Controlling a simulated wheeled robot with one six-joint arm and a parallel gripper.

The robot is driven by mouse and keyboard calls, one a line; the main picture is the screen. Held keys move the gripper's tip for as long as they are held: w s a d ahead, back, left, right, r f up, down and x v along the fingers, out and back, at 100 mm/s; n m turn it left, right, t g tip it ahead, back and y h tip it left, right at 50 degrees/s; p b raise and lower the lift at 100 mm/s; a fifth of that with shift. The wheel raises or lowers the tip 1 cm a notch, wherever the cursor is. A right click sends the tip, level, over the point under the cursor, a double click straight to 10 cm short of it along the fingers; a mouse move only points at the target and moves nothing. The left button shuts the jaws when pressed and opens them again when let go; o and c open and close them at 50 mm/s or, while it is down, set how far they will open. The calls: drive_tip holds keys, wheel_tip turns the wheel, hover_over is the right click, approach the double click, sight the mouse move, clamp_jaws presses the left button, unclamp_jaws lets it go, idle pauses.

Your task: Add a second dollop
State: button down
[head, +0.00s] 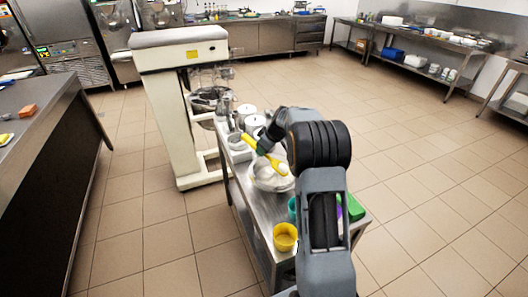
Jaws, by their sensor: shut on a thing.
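My gripper (264,150) is over the steel trolley table (257,226) and is shut on a yellow-handled utensil (275,163), seen slanting across it. The fingertips are small and partly hidden by the arm. Just below is a bowl (262,184) with pale, whitish contents. The utensil overlaps the bowl in this view; I cannot tell whether it touches the contents. No separate dollop can be made out.
A yellow cup (285,237) stands near the trolley's front end, with a teal cup (292,206) behind it and a green item (354,208) to the right. White lidded containers (255,123) stand at the far end. A tall cream-coloured machine (170,110) stands left of the trolley.

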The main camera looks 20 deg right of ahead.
sight(254, 142)
drive_tip(key=shift+w+a+r+p, duration=0.1)
drive_tip(key=shift+r+p, duration=0.15)
drive_tip(key=shift+r, duration=0.3)
drive_tip(key=shift+w+a+r+p, duration=0.1)
drive_tip(key=shift+r+p, duration=0.1)
drive_tip(key=shift+r, duration=0.35)
drive_tip(key=shift+r+p, duration=0.15)
drive_tip(key=shift+p, duration=0.2)
drive_tip(key=shift+w+a+g+p, duration=0.2)
drive_tip(key=shift+w+g+p, duration=0.15)
drive_tip(key=shift+p, duration=0.9)
drive_tip(key=g+h+p, duration=0.1)
drive_tip(key=p, duration=0.2)
drive_tip(key=shift+w+a+p, duration=0.35)
drive_tip(key=shift+w, duration=0.05)
drive_tip(key=shift+w+a+r+g+h+p, duration=0.15)
drive_tip(key=shift+w+g+h+p, duration=0.15)
drive_tip(key=shift+p, duration=0.6)
drive_tip(key=shift+w+a+g+p, duration=0.25)
drive_tip(key=shift+g+p, duration=0.1)
drive_tip(key=shift+p, duration=0.55)
drive_tip(key=shift+w+f+h+p, duration=0.1)
drive_tip(key=shift+f+h+p, duration=0.1)
drive_tip(key=shift+h+p, duration=0.15)
